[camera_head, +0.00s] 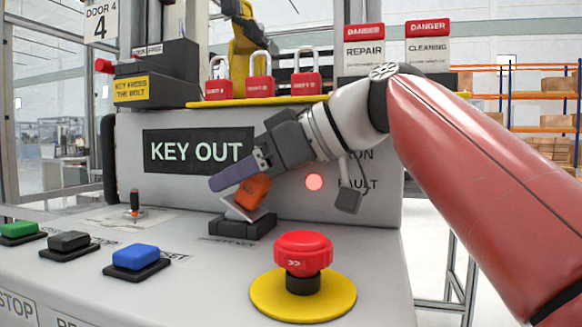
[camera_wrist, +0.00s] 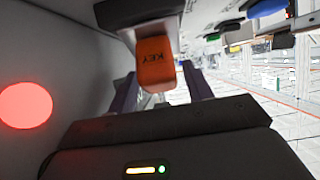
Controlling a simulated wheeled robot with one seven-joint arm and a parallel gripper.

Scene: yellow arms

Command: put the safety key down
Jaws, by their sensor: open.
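The orange safety key (camera_head: 253,191) sits tilted at a small stand (camera_head: 241,224) with a dark base on the grey console. In the wrist view the key (camera_wrist: 155,64), marked KEY, lies between the two fingers of my gripper (camera_wrist: 160,88), with gaps showing on both sides. The stand's dark base (camera_wrist: 138,11) shows beyond it. My gripper (camera_head: 237,178) is open around the key, its near purple finger partly covering the key in the head view. The far finger is hidden there. The key's lower end is hard to make out.
A red mushroom button (camera_head: 303,252) on a yellow disc stands at the front right. Green, black and blue (camera_head: 136,256) buttons lie at left, with a small upright switch (camera_head: 134,205) behind. The panel shows KEY OUT (camera_head: 196,151) and a lit red lamp (camera_head: 314,182).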

